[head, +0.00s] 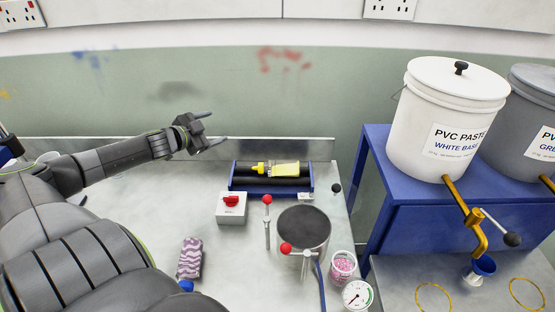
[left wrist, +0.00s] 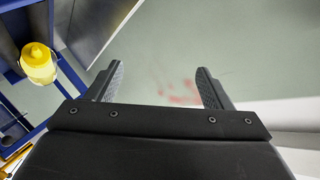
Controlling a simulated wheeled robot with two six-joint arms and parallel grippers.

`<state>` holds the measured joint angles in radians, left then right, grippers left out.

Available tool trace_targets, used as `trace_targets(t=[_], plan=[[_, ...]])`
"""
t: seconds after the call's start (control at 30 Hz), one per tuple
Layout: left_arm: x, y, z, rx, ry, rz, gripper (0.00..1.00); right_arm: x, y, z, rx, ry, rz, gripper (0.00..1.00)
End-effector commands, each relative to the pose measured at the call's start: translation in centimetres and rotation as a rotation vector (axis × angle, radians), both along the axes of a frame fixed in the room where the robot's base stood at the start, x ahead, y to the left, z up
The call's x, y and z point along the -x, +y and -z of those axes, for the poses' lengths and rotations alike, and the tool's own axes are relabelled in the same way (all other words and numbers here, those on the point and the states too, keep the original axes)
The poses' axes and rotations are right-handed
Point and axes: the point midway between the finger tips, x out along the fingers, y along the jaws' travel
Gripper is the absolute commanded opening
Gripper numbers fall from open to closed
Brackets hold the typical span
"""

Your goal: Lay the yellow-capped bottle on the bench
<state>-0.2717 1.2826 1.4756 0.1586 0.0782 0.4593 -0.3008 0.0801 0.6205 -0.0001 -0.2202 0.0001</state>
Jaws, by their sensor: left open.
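The yellow-capped bottle (head: 277,169) lies on its side on the dark rollers of a blue roller stand (head: 233,185) at the back of the bench (head: 130,215). Its yellow cap points left and its body is pale yellow. In the left wrist view the yellow cap (left wrist: 38,62) shows at the upper left, outside the jaws. My left gripper (head: 210,129) is open and empty, up and to the left of the bottle in the head view. Its fingers (left wrist: 158,88) show spread apart in the left wrist view, with only the wall between them. My right gripper is not in view.
A grey box with a red knob (head: 231,207), red-balled levers (head: 267,200), a round dark-topped drum (head: 303,229), a jar of pink beads (head: 342,266) and a gauge (head: 357,295) stand near the stand. A patterned purple item (head: 190,258) lies left. The bench's left middle is clear.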

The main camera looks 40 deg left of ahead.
Motion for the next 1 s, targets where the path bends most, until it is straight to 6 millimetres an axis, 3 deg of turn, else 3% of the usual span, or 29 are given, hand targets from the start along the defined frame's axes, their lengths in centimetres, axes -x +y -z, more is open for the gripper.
trace_targets(t=[0.03,0.2,0.33,0.47,0.57,0.77,1.0], plan=[[-1.0,1.0,-0.9,-0.021,-0.004,-0.067,0.74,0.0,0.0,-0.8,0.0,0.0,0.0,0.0],[-2.9,3.9,-1.6,-0.087,0.063,-0.272,0.74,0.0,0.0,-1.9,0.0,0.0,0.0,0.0],[-3.9,4.9,-1.4,-0.107,0.165,-0.392,0.74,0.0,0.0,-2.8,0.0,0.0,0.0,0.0],[-4.9,4.6,-1.0,-0.106,0.303,-0.466,0.74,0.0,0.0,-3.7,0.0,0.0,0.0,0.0],[-5.6,3.6,-0.6,-0.096,0.427,-0.488,0.74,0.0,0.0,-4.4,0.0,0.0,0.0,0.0],[-7.1,-0.7,-0.4,-0.063,0.699,-0.429,0.74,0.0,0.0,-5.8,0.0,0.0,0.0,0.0],[-8.5,-8.8,-2.4,-0.04,1.023,-0.182,0.74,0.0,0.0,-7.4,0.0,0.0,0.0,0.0]])
